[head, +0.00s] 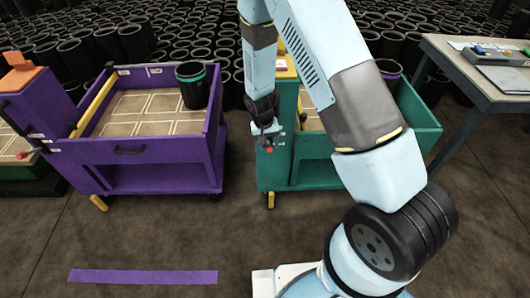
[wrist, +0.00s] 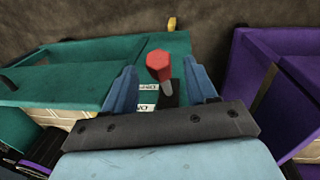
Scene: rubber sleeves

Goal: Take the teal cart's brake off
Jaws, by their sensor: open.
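The teal cart (head: 292,172) stands right of the middle in the head view, partly hidden behind my arm. It also fills the left and middle of the wrist view (wrist: 60,70). Its brake lever has a red knob (wrist: 160,62) on a grey stem, beside two small white labels (wrist: 147,97) whose words I cannot read surely. In the head view the red knob (head: 268,149) shows just below my gripper (head: 266,128). In the wrist view my open gripper (wrist: 160,66) has one blue finger on each side of the knob, with gaps; I see no contact.
A purple cart (head: 140,150) holding a black sleeve (head: 192,90) with a teal band stands to the left. A workbench (head: 470,65) is at the right. Many black sleeves (head: 75,55) crowd the back. A purple strip (head: 142,276) lies on the otherwise clear front floor.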

